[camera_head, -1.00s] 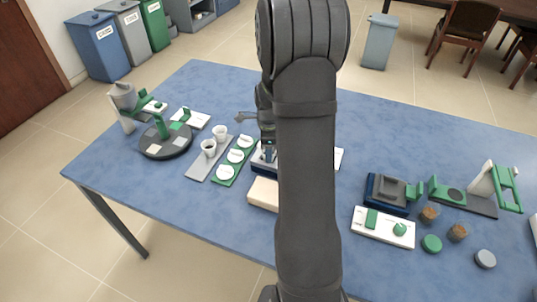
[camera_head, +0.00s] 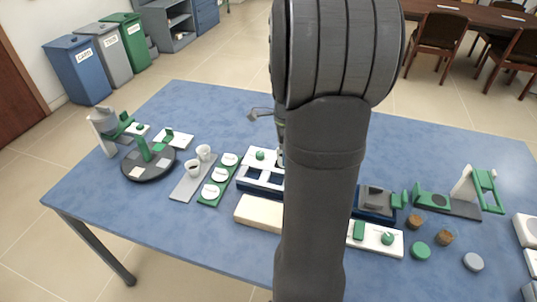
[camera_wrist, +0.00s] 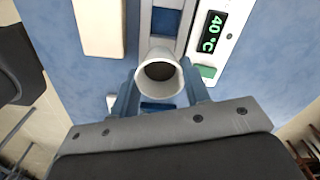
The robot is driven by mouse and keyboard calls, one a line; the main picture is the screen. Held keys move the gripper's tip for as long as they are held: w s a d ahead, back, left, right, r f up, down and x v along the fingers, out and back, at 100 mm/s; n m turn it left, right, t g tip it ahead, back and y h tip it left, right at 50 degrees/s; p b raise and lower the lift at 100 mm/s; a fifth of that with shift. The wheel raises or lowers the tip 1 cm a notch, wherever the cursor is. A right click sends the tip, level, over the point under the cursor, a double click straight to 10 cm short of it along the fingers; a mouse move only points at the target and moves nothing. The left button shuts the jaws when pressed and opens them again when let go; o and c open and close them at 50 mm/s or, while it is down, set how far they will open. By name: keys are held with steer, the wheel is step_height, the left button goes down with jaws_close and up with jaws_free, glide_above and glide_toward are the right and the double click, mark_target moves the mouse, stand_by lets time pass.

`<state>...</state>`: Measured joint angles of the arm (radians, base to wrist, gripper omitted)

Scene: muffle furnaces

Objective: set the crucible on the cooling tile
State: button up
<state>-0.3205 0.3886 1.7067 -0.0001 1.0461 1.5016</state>
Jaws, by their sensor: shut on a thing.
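My gripper (camera_wrist: 160,88) is shut on a white crucible (camera_wrist: 160,55), whose round mouth and dark inside face the wrist camera. In the head view my arm hides the crucible and the fingertips. A plain cream block (camera_head: 258,212), which looks like the cooling tile, lies on the blue table left of my arm; it also shows in the wrist view (camera_wrist: 100,28), up and left of the crucible. A white and blue furnace (camera_head: 262,157) stands just behind the block.
A display reading 40 °C (camera_wrist: 210,32) is right of the crucible. A white panel with green controls (camera_head: 375,240) is right of my arm. The cream block's top is bare.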

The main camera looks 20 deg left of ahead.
steer(key=shift+s+d+r, duration=0.2)
steer(key=shift+d, duration=0.2)
steer(key=s+a+f, duration=0.3)
steer(key=s, duration=0.8)
steer(key=shift+a+f, duration=0.1)
steer(key=shift+f, duration=2.8)
steer(key=shift+f, duration=0.15)
steer(key=shift+f, duration=0.3)
steer(key=o, duration=1.5)
steer(key=shift+r, duration=0.1)
